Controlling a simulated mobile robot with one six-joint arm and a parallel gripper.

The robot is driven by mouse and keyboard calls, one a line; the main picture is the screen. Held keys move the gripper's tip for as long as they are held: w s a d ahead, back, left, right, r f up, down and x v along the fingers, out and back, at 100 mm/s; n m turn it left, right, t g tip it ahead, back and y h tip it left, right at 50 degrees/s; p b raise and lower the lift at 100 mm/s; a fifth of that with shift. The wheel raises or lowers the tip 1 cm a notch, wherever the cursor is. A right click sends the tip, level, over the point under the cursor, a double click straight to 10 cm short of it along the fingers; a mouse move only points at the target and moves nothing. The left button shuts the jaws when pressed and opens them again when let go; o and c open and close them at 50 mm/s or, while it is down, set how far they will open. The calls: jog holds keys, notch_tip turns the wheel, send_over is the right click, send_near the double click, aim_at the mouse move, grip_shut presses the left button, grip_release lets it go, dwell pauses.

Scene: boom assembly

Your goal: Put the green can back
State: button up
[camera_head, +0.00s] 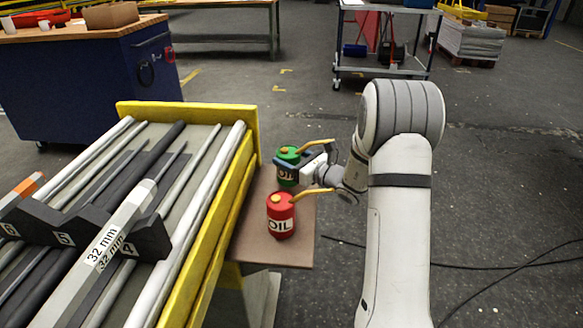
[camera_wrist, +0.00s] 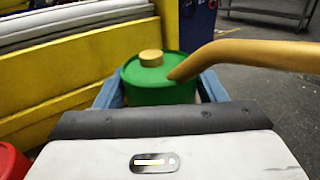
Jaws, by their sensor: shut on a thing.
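The green oil can (camera_head: 287,172) has a yellow cap and a long yellow spout. It is upright at the far end of the brown side shelf (camera_head: 296,256) in the head view. My gripper (camera_head: 297,167) is shut on the green can, with its fingers on either side of the body. In the wrist view the green can (camera_wrist: 160,84) sits between the bluish fingers (camera_wrist: 160,92), its spout pointing right. The lower part of the can is partly hidden, and I cannot tell whether it touches the shelf.
A red oil can (camera_head: 281,215) stands on the shelf just in front of the green one; its edge shows in the wrist view (camera_wrist: 12,162). A yellow-edged rack (camera_head: 222,225) with metal bars borders the shelf on the left. Cables (camera_head: 480,266) lie on the floor at right.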

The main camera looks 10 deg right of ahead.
jog(key=shift+f, duration=1.25)
jog(key=shift+f+b, duration=0.25)
jog(key=shift+b, duration=0.1)
jog(key=o, duration=1.1)
jog(key=shift+r, duration=0.2)
jog(key=shift+s+d, duration=0.15)
jog(key=shift+d, duration=0.05)
jog(key=p+v, duration=0.1)
jog(key=v, duration=1)
jog(key=shift+s+d+r, duration=0.1)
jog(key=shift+s+d, duration=0.05)
jog(key=shift+s, duration=0.2)
